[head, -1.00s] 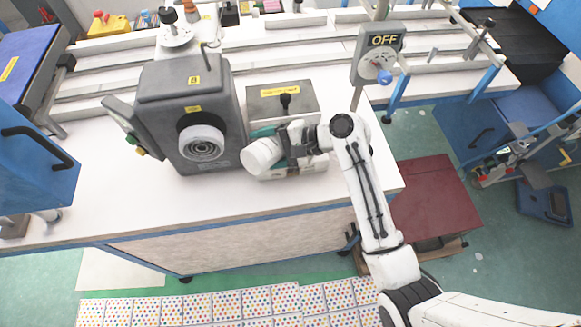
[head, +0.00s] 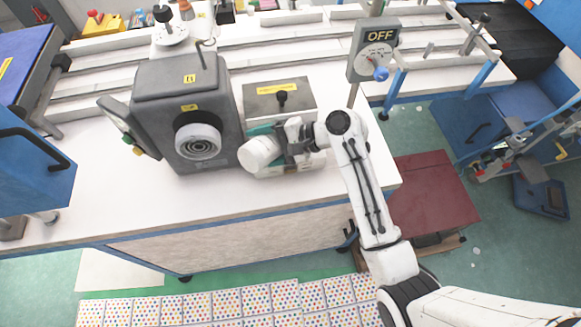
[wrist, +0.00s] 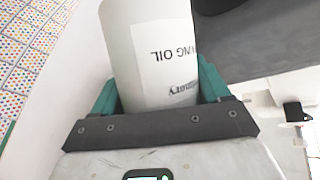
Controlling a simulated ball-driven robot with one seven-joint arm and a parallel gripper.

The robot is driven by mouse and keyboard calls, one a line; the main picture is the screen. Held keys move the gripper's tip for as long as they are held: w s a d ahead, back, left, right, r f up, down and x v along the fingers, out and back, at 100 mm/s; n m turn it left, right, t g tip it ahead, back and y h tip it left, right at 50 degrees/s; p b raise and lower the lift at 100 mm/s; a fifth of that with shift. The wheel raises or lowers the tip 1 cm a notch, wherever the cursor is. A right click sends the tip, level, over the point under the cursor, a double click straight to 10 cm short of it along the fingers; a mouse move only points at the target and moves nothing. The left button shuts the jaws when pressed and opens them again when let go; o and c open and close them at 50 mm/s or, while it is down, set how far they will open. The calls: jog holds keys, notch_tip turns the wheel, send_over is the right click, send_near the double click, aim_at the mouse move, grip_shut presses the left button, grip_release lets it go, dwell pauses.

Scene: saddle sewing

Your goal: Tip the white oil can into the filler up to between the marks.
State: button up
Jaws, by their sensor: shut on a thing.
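The white oil can (head: 258,154) is in my gripper (head: 281,149), in front of the grey box with a black knob. Its label, with "OIL" upside down, shows in the wrist view, where the can (wrist: 150,45) sits between green finger pads. In the head view it looks tilted well over, its round end toward the left. My gripper is shut on it. The dark grey machine (head: 182,85) stands just left of the can. I cannot make out the filler opening, the level marks or any oil flowing.
The grey box (head: 262,100) with the black knob and yellow label is close behind my gripper. A grey panel reading OFF (head: 374,50) stands on a post at right. The white bench top (head: 110,190) is clear at front left.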

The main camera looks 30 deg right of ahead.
dwell(0.3)
jog(key=shift+f+n+h, duration=0.15)
jog(key=shift+n+h, duration=0.35)
jog(key=shift+h, duration=0.3)
jog(key=shift+f+n+h, duration=0.1)
jog(key=shift+n+h, duration=0.2)
jog(key=shift+h, duration=0.2)
jog(key=shift+n+h, duration=0.4)
jog(key=shift+w+d+f+n+t+h, duration=0.1)
jog(key=shift+d+f+n+t+h, duration=0.2)
jog(key=shift+h, duration=0.5)
jog(key=shift+r, duration=0.1)
